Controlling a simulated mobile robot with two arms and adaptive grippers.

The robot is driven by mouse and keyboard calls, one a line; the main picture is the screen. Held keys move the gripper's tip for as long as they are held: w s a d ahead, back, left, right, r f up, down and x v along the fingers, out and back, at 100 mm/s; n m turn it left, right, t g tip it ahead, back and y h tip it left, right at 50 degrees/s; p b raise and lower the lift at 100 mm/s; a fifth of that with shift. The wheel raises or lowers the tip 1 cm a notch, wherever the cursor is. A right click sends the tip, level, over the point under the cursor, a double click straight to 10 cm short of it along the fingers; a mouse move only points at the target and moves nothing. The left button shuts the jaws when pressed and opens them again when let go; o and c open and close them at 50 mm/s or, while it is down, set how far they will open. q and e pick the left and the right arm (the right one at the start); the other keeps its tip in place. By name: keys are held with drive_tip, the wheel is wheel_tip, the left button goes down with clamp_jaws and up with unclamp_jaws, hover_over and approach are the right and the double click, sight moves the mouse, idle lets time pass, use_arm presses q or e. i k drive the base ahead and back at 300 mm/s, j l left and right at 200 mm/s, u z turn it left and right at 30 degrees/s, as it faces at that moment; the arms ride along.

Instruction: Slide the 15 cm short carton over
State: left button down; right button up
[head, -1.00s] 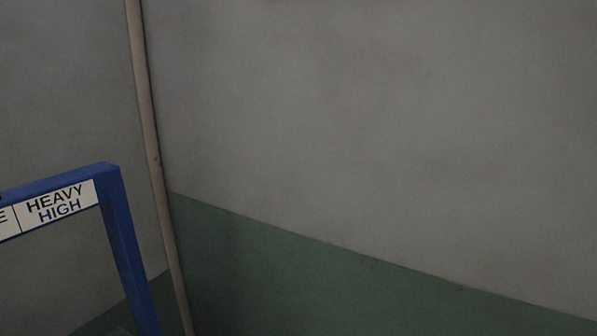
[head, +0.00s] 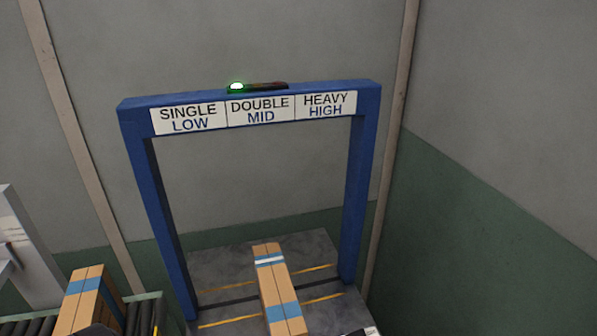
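A long brown carton (head: 272,288) lies on the dark grey surface under the blue gantry. It has a blue band near its front and a blue-and-white band near its far end. A second brown carton (head: 92,287) with blue bands is at the lower left, by the rollers. Both are partly cut off or hidden at the bottom, and I cannot tell which is the 15 cm short carton. Neither of my grippers can be made out. A dark shape at the lower left edge and a pale one at the lower right are too cropped to identify.
The blue gantry (head: 364,190) carries signs SINGLE LOW, DOUBLE MID and HEAVY HIGH, with a lit green lamp (head: 236,86) on top. Yellow lines cross the grey surface (head: 215,268). Black rollers (head: 145,318) are at lower left. Walls close off the back and right.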

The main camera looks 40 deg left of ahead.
sight(282, 316)
drive_tip(key=u, duration=0.9)
